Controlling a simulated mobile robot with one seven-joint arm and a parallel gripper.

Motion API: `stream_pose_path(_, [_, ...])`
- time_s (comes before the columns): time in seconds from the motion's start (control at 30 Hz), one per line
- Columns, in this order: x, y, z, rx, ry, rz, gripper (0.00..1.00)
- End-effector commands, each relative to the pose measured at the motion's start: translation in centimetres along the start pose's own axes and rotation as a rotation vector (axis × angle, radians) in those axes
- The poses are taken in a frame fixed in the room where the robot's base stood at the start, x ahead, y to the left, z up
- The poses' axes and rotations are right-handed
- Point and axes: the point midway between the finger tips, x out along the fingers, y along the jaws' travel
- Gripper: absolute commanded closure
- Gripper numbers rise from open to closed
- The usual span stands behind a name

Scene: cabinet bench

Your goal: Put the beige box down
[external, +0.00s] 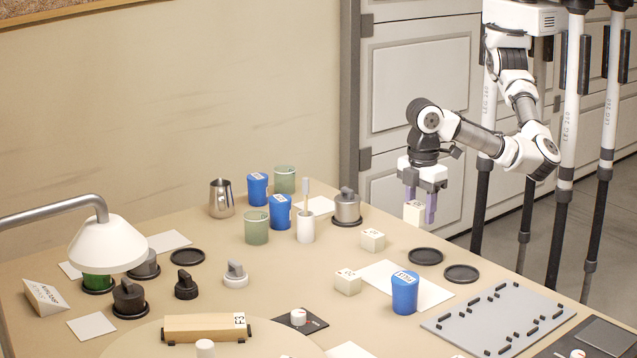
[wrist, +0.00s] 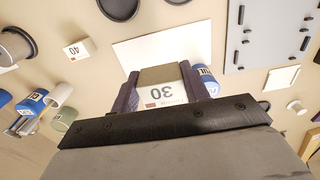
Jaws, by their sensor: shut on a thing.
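My gripper (external: 419,208) is shut on the beige box (external: 414,213), above the bench near its far right edge. In the wrist view the beige box (wrist: 160,92) sits between the two purple fingers of my gripper (wrist: 162,95), with a white label reading 30 facing the camera. The box looks clear of the bench top (external: 330,255). Two similar pale boxes stand on the bench, one near the middle (external: 372,240) and one nearer the camera (external: 348,282).
A grey pegged board (external: 497,318) is at right. Several cups (external: 256,228) stand at the back.

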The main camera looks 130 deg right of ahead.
Motion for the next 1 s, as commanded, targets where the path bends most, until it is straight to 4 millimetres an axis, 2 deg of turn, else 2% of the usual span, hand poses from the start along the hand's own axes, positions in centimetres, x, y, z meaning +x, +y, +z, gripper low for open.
stream_pose_path(0.03, [-1.3,-0.2,-0.1,0.000,0.003,-0.006,0.79])
stream_pose_path(0.1, [-2.5,-0.1,0.0,0.000,0.002,-0.005,0.79])
stream_pose_path(0.3, [-4.8,-0.1,0.0,-0.001,0.001,-0.002,0.79])
stream_pose_path(0.43, [-5.2,0.5,-0.8,0.001,-0.001,-0.003,0.79])
stream_pose_path(0.57, [-4.8,2.1,-3.2,-0.002,-0.003,-0.011,0.79])
stream_pose_path(0.67, [-4.5,4.2,-5.9,-0.005,-0.003,-0.019,0.79])
stream_pose_path(0.8, [-4.5,8.2,-9.5,-0.011,-0.001,-0.021,0.79])
stream_pose_path(1.0, [-4.9,13.8,-12.8,-0.015,0.001,-0.012,0.79])
